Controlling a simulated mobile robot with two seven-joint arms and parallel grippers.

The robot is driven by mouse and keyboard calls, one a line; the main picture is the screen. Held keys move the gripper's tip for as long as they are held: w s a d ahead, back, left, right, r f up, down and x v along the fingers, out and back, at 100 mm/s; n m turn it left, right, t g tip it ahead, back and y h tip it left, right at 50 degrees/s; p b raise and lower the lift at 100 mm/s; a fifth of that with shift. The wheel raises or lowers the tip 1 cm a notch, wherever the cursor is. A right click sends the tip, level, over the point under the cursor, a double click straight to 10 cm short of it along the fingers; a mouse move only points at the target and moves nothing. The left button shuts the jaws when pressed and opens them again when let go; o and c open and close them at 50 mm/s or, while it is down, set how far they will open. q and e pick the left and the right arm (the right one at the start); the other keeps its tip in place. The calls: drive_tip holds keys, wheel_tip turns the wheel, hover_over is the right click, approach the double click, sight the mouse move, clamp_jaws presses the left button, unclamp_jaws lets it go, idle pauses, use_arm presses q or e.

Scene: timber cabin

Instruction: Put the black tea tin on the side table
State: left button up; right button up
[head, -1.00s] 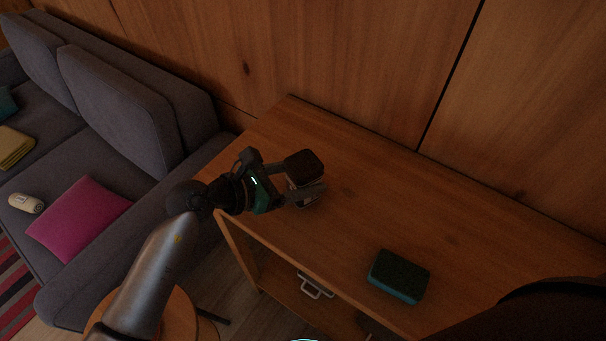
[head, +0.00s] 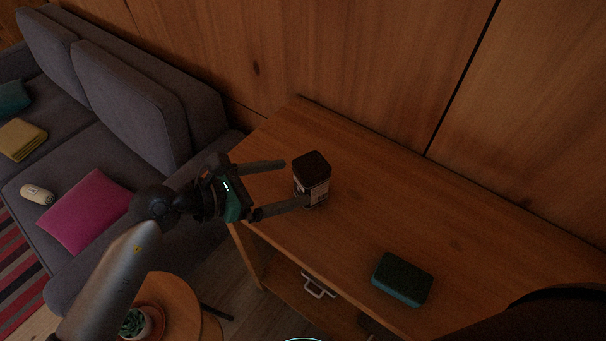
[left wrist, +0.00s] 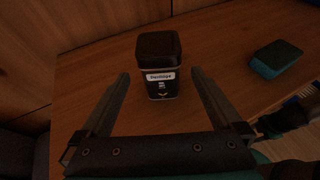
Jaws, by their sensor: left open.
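The black tea tin (head: 312,174) stands upright on the wooden cabinet top, near its left end. It has a dark lid and a pale label. In the left wrist view the tin (left wrist: 159,62) stands just beyond the fingertips, centred between them. My left gripper (head: 296,182) is open and empty, to the left of the tin, with its fingers pointing toward it. The round wooden side table (head: 180,293) is at the lower left, partly hidden by my left arm.
A potted succulent (head: 134,323) stands on the side table. A grey sofa (head: 150,110) with a pink cushion (head: 88,210) is at the left. The wooden wall is behind the cabinet.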

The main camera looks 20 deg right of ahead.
use_arm(q)
drive_tip(key=shift+v, duration=2.95)
drive_tip(key=shift+d, duration=0.1)
